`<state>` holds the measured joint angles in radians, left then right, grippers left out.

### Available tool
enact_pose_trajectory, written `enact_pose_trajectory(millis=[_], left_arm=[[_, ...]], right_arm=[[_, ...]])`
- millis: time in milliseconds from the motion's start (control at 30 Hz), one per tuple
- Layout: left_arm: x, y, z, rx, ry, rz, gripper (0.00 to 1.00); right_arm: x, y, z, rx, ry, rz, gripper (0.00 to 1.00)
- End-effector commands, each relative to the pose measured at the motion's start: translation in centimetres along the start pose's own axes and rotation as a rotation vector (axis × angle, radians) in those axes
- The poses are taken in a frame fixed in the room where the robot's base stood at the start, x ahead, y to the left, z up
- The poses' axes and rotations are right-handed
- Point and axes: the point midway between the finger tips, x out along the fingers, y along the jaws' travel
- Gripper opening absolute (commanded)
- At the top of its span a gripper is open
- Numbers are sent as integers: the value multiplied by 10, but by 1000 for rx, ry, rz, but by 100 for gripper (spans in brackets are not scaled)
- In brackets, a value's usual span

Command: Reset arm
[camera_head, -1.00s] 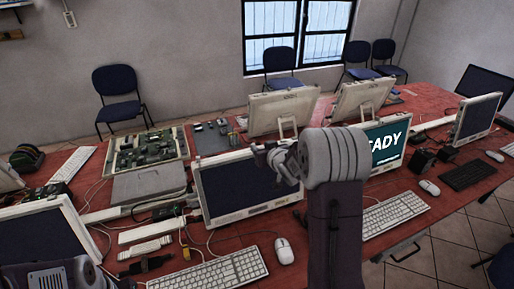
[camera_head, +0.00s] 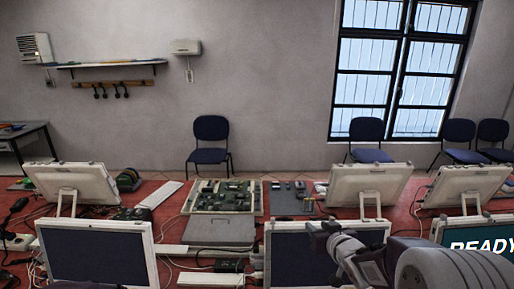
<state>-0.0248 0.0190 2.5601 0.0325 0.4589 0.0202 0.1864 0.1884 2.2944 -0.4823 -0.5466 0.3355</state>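My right arm comes in from the lower right, large and grey. Its gripper (camera_head: 322,238) is in front of the dark-screened monitor (camera_head: 300,262) at the lower middle and covers part of that screen. The gripper is small and seen at an angle, so I cannot tell whether its fingers are apart; no held object is visible. My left gripper is out of view. A monitor showing READY (camera_head: 482,246) is at the right edge, partly hidden by my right arm.
The red table (camera_head: 170,222) is crowded with cables, an open case of circuit boards (camera_head: 222,196) and a grey panel (camera_head: 219,231). Another dark monitor (camera_head: 97,255) is at the lower left. Two monitors face away at the right (camera_head: 368,186). Blue chairs (camera_head: 210,143) stand behind.

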Motion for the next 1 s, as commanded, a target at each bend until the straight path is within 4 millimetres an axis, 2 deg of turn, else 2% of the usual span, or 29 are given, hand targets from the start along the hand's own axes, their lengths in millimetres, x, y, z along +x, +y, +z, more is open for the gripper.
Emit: enact_pose_trajectory(millis=[33, 100, 167, 200, 300, 400, 533, 1000], left_arm=[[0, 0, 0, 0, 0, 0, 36], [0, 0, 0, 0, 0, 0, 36], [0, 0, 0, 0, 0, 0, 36], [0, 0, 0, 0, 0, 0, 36], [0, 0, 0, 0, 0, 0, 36], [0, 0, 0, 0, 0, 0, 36], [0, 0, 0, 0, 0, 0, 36], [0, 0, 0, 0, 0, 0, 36]], right_arm=[[-14, -26, 31, 10, -119, 1, 36], [-37, -37, 81, 26, -306, 32, 36], [-60, -43, 121, 40, -464, 53, 36], [-78, -45, 146, 50, -566, 64, 36], [-121, -48, 198, 81, -796, 83, 36], [-154, -53, 228, 100, -961, 80, 36], [-174, -57, 241, 90, -1060, 63, 36], [-174, -56, 241, 78, -1061, 58, 36]])
